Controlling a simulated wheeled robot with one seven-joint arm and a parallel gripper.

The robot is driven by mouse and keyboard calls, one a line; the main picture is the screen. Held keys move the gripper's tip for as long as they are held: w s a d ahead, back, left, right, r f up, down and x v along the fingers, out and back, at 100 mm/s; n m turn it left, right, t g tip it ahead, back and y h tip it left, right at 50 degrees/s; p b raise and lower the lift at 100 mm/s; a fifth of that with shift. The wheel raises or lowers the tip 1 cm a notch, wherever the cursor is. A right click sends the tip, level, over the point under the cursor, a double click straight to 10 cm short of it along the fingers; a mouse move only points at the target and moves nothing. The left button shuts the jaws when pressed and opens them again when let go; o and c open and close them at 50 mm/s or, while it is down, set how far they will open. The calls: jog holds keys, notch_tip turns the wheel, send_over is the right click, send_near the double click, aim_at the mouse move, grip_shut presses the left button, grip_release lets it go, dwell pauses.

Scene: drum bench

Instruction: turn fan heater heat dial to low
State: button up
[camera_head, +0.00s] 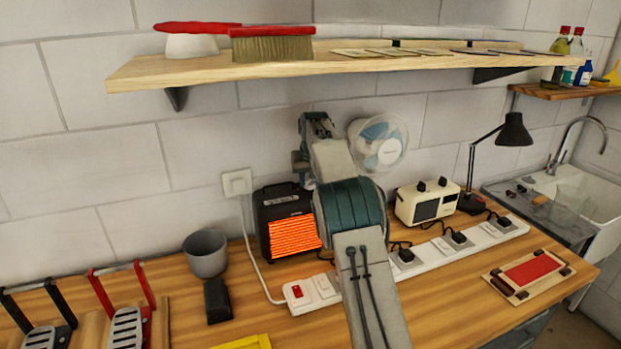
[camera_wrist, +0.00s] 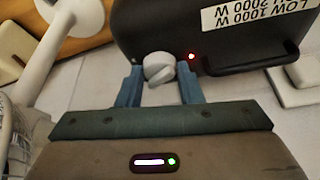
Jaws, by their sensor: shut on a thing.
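The fan heater (camera_head: 291,237) is a black box with a glowing orange grille, standing on the bench against the wall. In the wrist view its dark body (camera_wrist: 225,35) fills the upper right, with a label reading LOW 1000 W and 2000 W and a lit red lamp. The grey heat dial (camera_wrist: 158,68) sits between the two blue fingers of my gripper (camera_wrist: 160,88), which is shut on it. The dial's pointer direction is hard to read. In the head view my arm hides the dial and my fingertips.
A white power strip (camera_head: 478,237) runs along the bench, with plugs in it. A white fan (camera_head: 379,143), a cream radio-like box (camera_head: 426,202) and a black lamp (camera_head: 513,132) stand to the right. A grey cup (camera_head: 206,254) stands left. A wooden shelf (camera_head: 215,72) overhangs the bench.

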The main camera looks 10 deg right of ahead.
jog(key=o, duration=1)
jog(key=b+v, duration=0.1)
jog(key=v, duration=1.1)
jog(key=shift+s+d, duration=0.1)
jog(key=shift+s, duration=0.05)
